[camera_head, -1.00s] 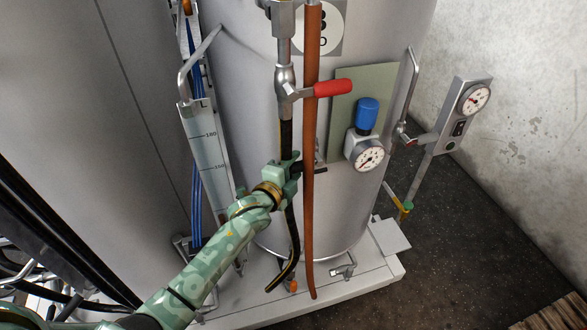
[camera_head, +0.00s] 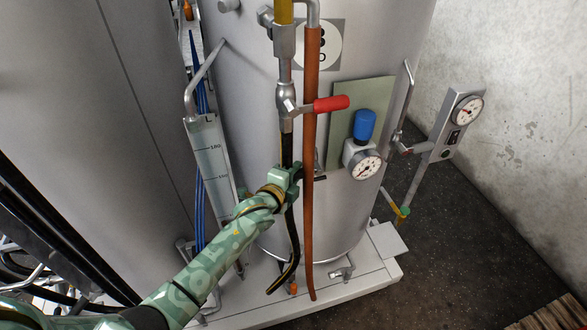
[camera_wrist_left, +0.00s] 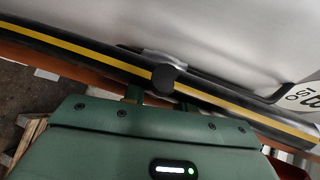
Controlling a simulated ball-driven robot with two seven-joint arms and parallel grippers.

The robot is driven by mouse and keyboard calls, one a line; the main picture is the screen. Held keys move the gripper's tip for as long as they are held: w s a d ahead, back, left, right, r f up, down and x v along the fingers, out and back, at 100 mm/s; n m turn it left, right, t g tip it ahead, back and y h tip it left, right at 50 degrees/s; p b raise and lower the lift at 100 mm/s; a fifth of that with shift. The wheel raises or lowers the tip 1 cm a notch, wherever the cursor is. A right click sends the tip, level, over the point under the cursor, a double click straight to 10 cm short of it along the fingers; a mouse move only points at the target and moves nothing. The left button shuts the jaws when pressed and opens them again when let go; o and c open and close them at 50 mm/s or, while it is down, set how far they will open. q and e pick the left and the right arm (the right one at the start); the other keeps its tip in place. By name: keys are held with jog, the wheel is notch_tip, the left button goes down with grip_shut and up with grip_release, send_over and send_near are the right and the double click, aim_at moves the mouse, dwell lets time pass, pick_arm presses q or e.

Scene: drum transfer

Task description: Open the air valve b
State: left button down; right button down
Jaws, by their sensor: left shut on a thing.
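My left gripper (camera_head: 295,176) comes in from the left in the head view, low on the front of the grey drum (camera_head: 245,120). It is shut on a small dark handle (camera_head: 317,178) beside the black-and-yellow hose (camera_head: 290,230) and the orange-brown pipe (camera_head: 309,215). In the left wrist view, a round black knob (camera_wrist_left: 163,77) shows at my left fingertips, in front of the striped hose (camera_wrist_left: 95,57). A red lever (camera_head: 331,104) sticks out to the right, higher up. No label tells which part is air valve b. My right gripper is not in view.
A blue-capped regulator (camera_head: 365,125) with a gauge (camera_head: 366,165) sits right of the pipe. A gauge panel (camera_head: 455,125) stands further right on a post. A level scale (camera_head: 210,160) is left of the hose.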

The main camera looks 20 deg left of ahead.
pick_arm(q)
jog(key=r+g+p, duration=0.1)
jog(key=p, duration=0.2)
jog(key=r+m+y+p, duration=0.1)
jog(key=p, duration=0.1)
jog(key=r+m+g+y+p, duration=0.1)
jog(key=p, duration=0.2)
jog(key=shift+w+d+g+p, duration=0.25)
jog(key=shift+d+g+p, duration=0.05)
jog(key=shift+p, duration=0.05)
jog(key=shift+w+d+m+g+y+p, duration=0.15)
jog(key=shift+m+g+y+p, duration=0.3)
jog(key=shift+p, duration=0.55)
jog(key=c, duration=1.1)
grip_release()
jog(key=p+v, duration=0.3)
jog(key=v, duration=1.3)
jog(key=shift+r, duration=0.1)
